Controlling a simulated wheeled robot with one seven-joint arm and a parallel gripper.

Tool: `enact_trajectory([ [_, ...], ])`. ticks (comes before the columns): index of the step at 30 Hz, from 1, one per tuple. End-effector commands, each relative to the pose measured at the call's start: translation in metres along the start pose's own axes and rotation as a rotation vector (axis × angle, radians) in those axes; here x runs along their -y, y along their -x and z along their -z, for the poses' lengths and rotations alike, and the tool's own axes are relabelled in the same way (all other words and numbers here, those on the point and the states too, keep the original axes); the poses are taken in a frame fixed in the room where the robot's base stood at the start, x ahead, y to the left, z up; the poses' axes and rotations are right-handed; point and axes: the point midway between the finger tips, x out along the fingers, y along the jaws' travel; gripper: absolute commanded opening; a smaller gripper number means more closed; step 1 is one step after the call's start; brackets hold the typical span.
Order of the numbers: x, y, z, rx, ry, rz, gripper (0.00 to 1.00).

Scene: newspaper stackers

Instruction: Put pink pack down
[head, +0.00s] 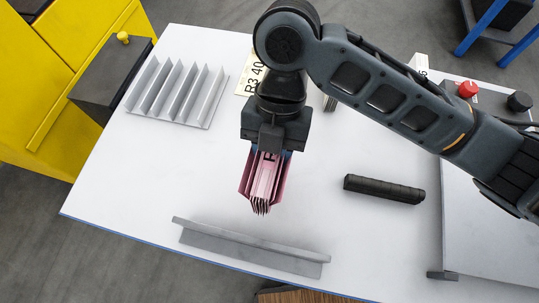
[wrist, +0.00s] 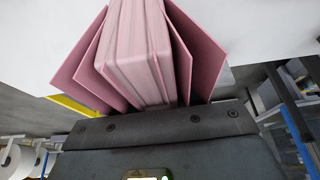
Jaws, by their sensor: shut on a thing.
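The pink pack (head: 264,183) is a bundle of folded pink sheets hanging below my gripper (head: 268,158) in the head view. My gripper is shut on its upper part, and the lower edges fan out a little. The pack appears to be above the white table (head: 330,225), but the exact height cannot be told. In the wrist view the pink pack (wrist: 138,55) fills the middle, with outer sheets spread to both sides. The fingertips are hidden by the pack.
A grey finned rack (head: 177,92) stands at the table's back left. A grey angled rail (head: 250,247) lies at the front edge. A black bar (head: 384,190) lies to the right. A red knob (head: 468,89) sits at the back right. The table's left middle is clear.

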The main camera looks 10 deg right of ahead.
Motion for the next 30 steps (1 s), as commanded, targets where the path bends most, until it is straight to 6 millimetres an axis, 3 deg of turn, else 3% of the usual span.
enact_trajectory([
  [3, -0.006, -0.002, -0.015, -0.001, -0.001, 0.001, 0.00],
  [8, -0.008, -0.005, -0.022, -0.001, 0.000, 0.000, 0.00],
  [16, -0.008, -0.034, -0.034, -0.002, -0.001, 0.001, 0.00],
  [29, -0.008, -0.045, -0.038, -0.001, 0.001, -0.001, 0.00],
  [30, -0.008, -0.045, -0.038, -0.001, 0.001, -0.001, 0.37],
])
